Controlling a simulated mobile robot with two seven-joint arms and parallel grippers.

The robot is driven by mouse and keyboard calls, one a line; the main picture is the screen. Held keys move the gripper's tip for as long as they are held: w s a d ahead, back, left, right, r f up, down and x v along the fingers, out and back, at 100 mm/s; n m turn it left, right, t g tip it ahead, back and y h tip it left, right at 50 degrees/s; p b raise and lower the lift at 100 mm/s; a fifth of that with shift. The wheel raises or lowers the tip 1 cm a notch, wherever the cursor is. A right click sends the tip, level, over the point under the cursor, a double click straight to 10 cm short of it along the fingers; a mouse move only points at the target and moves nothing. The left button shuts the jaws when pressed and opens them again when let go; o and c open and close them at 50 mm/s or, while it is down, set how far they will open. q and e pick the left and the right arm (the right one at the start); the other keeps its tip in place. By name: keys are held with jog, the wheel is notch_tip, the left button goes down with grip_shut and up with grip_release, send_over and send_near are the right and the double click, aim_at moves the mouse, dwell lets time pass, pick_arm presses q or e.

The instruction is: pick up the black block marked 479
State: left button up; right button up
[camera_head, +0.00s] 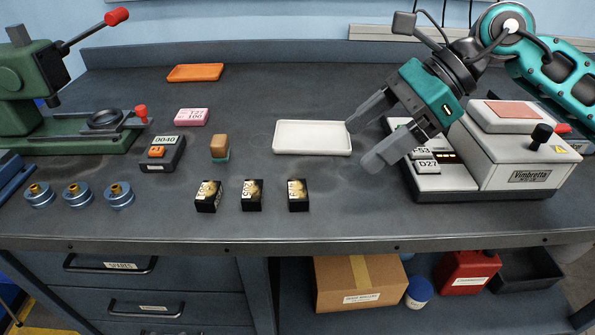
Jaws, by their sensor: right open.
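Three black blocks with gold and white markings stand in a row near the front of the bench: a left one (208,197), a middle one (252,196) and a right one (298,196). Their markings are too small to read, so I cannot tell which is 479. My right gripper (362,146) is open and empty, with its fingers pointing down and left. It is above the bench at the right end of the white tray, to the right of and behind the black blocks. My left gripper is not in view.
The empty white tray (312,149) lies behind the right block. A brown block (220,146), a dark meter (162,160) and blue round parts (78,196) are at left. The bench right of the blocks is clear.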

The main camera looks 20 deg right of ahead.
send_near(297, 189)
jog(key=x, duration=0.2)
jog(key=shift+s+a+f, duration=0.25)
jog(key=shift+a+f, duration=0.05)
jog(key=shift+w+b+x, duration=0.15)
jog(key=shift+x, duration=1.3)
jog(key=shift+w+b+x, duration=0.1)
jog(key=shift+b+x, duration=0.05)
jog(key=shift+x, duration=1.35)
jog(key=shift+d, duration=0.1)
jog(key=shift+c, duration=0.4)
jog(key=c, duration=1.2)
jog(key=shift+c, duration=0.3)
jog(key=shift+r, duration=0.1)
